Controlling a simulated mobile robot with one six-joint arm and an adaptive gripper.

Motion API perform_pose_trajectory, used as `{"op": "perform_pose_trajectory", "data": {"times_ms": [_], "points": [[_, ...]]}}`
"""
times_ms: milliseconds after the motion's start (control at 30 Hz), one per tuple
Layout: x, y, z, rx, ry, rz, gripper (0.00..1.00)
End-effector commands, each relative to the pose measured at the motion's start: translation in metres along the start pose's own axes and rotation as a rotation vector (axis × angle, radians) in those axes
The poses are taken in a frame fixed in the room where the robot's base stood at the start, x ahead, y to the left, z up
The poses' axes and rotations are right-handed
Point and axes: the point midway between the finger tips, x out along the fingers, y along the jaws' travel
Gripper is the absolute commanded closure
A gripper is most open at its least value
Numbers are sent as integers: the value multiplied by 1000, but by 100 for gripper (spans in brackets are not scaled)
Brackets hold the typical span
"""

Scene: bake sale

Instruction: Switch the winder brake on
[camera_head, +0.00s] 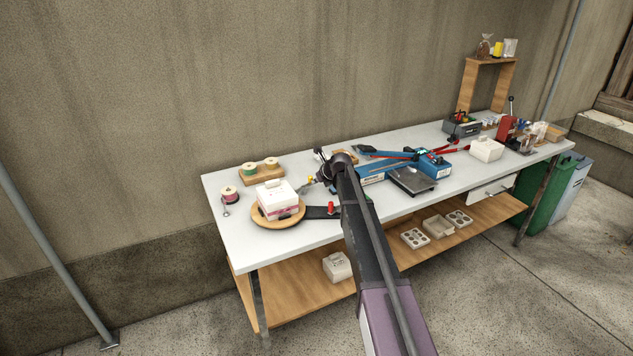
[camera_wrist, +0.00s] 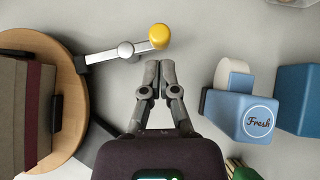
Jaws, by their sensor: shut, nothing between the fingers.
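A round wooden turntable (camera_head: 262,221) carries a white box (camera_head: 277,199) with a dark red band, at the left of the table. A grey lever with a yellow ball knob (camera_wrist: 158,36) sticks out from the turntable's edge in the wrist view. The yellow knob (camera_head: 310,180) is small in the head view. A red knob (camera_head: 331,207) stands on the dark arm (camera_head: 318,213) beside the turntable. No label shows which of these is the winder brake. My gripper (camera_wrist: 160,72) is shut and empty, its tips just below the yellow knob in the picture, apart from it.
A blue dispenser marked "Fresh" (camera_wrist: 240,112) stands right of my gripper. Ribbon spools on a wooden stand (camera_head: 261,172) are behind the turntable. Blue and red tools, a grey tray (camera_head: 411,180) and a white box (camera_head: 486,149) fill the table's right part. The front left corner is clear.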

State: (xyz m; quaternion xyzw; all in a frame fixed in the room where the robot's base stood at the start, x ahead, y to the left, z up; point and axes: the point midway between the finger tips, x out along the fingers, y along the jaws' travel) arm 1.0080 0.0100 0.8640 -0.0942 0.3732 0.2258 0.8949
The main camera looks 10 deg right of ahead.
Motion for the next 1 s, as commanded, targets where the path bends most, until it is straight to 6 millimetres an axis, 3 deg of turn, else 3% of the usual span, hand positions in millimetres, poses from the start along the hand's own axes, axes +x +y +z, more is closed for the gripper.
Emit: {"op": "perform_pose_trajectory", "data": {"times_ms": [467, 633, 1000], "points": [[-11, -7, -11, 0, 0, 0, 100], [-24, -16, -24, 0, 1, 0, 100], [-70, -26, -18, 0, 0, 0, 100]]}}
